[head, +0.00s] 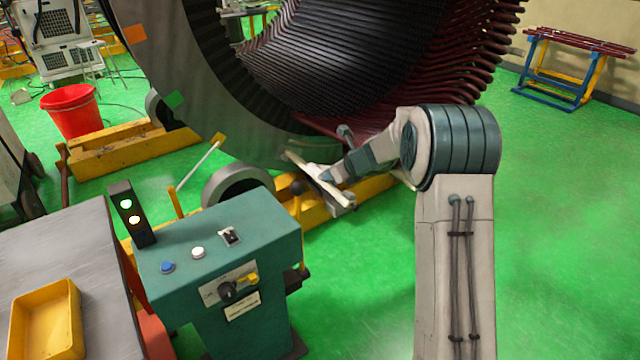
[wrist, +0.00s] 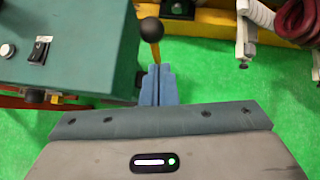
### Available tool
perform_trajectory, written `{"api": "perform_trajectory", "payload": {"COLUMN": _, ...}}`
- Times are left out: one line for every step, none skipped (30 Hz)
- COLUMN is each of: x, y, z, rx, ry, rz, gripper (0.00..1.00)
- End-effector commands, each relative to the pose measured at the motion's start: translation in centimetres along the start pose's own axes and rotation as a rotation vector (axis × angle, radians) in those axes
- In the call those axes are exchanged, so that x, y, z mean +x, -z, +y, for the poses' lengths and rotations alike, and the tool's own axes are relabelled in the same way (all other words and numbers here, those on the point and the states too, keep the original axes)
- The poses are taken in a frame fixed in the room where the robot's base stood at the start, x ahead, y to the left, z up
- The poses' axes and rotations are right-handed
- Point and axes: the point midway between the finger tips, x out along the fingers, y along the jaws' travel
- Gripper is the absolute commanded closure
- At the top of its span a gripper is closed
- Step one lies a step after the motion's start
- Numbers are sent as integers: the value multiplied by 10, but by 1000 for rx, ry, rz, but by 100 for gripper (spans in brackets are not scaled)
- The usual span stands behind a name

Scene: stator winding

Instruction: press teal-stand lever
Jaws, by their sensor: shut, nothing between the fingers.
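The teal stand (head: 285,235) is at the lower middle of the head view, and its top and side fill the upper left of the wrist view (wrist: 90,65). Its lever has a black ball knob (head: 297,187) on a brass-coloured rod at the stand's right side. In the wrist view the knob (wrist: 151,29) is just beyond my fingertips, and the rod runs down toward them. My gripper (wrist: 158,72) is shut and empty, its blue fingers together. In the head view my gripper (head: 327,175) is right of the knob. I cannot tell whether it touches the rod.
The large stator ring (head: 205,75) with dark red coils (head: 470,50) stands behind on yellow beams (head: 370,187). A white bracket (wrist: 245,30) hangs near the right of my fingers. A yellow tray (head: 70,335) is at lower left.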

Motion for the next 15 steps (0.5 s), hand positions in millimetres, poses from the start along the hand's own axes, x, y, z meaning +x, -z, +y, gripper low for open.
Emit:
{"api": "perform_trajectory", "payload": {"x": -6, "y": -2, "z": 0, "rx": -2, "ry": 0, "rz": -1, "gripper": 100}}
{"api": "perform_trajectory", "payload": {"x": -8, "y": -2, "z": 0, "rx": -2, "ry": -1, "rz": -1, "gripper": 100}}
{"api": "perform_trajectory", "payload": {"x": -11, "y": -3, "z": 1, "rx": -2, "ry": -2, "rz": -1, "gripper": 100}}
{"api": "perform_trajectory", "payload": {"x": -12, "y": -4, "z": 1, "rx": -2, "ry": -3, "rz": 0, "gripper": 100}}
{"api": "perform_trajectory", "payload": {"x": -14, "y": -4, "z": 1, "rx": -2, "ry": -3, "rz": 0, "gripper": 100}}
{"api": "perform_trajectory", "payload": {"x": -15, "y": -4, "z": 2, "rx": -2, "ry": -4, "rz": 1, "gripper": 100}}
{"api": "perform_trajectory", "payload": {"x": -15, "y": -4, "z": 2, "rx": -2, "ry": -4, "rz": 1, "gripper": 100}}
{"api": "perform_trajectory", "payload": {"x": -16, "y": -4, "z": 2, "rx": -2, "ry": -4, "rz": 1, "gripper": 100}}
{"api": "perform_trajectory", "payload": {"x": -16, "y": -4, "z": 2, "rx": -2, "ry": -4, "rz": 1, "gripper": 100}}
{"api": "perform_trajectory", "payload": {"x": -16, "y": -4, "z": 2, "rx": -2, "ry": -4, "rz": 1, "gripper": 100}}
{"api": "perform_trajectory", "payload": {"x": -16, "y": -4, "z": 2, "rx": -2, "ry": -5, "rz": 1, "gripper": 100}}
{"api": "perform_trajectory", "payload": {"x": -16, "y": -5, "z": 2, "rx": -3, "ry": -5, "rz": 1, "gripper": 100}}
{"api": "perform_trajectory", "payload": {"x": -15, "y": -5, "z": 2, "rx": -3, "ry": -5, "rz": 1, "gripper": 100}}
{"api": "perform_trajectory", "payload": {"x": -15, "y": -5, "z": 2, "rx": -3, "ry": -5, "rz": 1, "gripper": 100}}
{"api": "perform_trajectory", "payload": {"x": -15, "y": -5, "z": 2, "rx": -3, "ry": -5, "rz": 1, "gripper": 100}}
